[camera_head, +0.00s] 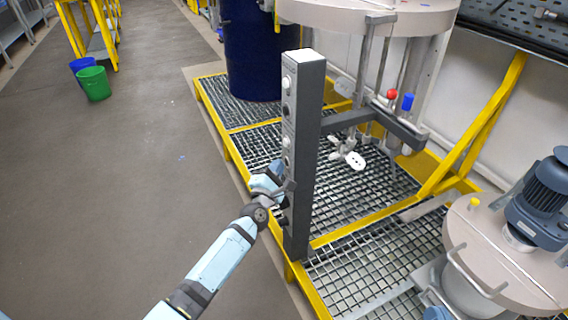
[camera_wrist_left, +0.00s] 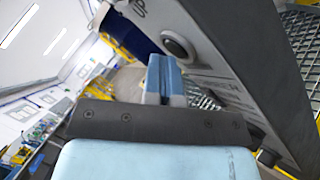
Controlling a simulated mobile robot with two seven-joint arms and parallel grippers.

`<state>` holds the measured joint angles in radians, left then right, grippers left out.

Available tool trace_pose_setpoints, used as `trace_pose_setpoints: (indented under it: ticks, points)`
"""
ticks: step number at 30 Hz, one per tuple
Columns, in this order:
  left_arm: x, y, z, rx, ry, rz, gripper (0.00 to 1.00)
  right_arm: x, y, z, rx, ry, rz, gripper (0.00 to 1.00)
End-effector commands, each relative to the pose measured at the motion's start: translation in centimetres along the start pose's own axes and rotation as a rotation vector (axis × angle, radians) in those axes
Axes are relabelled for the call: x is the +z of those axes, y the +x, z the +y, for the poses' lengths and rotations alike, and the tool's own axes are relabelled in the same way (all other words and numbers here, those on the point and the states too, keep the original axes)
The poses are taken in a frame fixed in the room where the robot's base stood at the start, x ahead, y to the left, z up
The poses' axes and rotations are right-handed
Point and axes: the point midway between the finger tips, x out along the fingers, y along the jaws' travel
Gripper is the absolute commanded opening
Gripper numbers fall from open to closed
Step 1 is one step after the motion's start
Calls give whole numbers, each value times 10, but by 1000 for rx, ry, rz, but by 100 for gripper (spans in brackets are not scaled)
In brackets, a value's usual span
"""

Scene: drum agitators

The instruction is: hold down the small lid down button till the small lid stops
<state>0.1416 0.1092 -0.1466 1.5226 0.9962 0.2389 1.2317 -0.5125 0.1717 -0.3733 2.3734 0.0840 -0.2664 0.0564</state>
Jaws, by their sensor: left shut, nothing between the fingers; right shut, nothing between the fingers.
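A tall grey control post (camera_head: 304,150) stands near the middle of the head view, with a column of buttons on its narrow left face. My left gripper (camera_head: 277,172) is at the lower half of that face, its fingers shut and empty. In the left wrist view the pale blue fingers (camera_wrist_left: 165,78) lie close together beside the panel. A dark round button (camera_wrist_left: 180,47) in a metal ring shows just past them. Its label is not readable, and I cannot tell whether the fingers touch a button. Beige round lids show at the top (camera_head: 375,14) and right (camera_head: 480,240); which is the small one is unclear.
A yellow-framed grating platform (camera_head: 360,205) lies under the post. A dark blue drum (camera_head: 250,50) stands behind it. The floor at left is open, with a green bucket (camera_head: 94,84) further back.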

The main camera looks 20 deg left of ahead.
Motion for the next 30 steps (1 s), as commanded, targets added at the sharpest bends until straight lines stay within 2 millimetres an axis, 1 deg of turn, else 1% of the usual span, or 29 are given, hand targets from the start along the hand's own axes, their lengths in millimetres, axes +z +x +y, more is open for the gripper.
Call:
trace_pose_setpoints:
  ticks: [19, 30]
  points:
    - [0, -1, 0, -1, 0, -1, 0, 2, -2, 1, -8, -15, -8, 0]
    - [-9, -13, 9, -1, 1, 0, 0, -1, -1, 0, -3, -5, -3, 0]
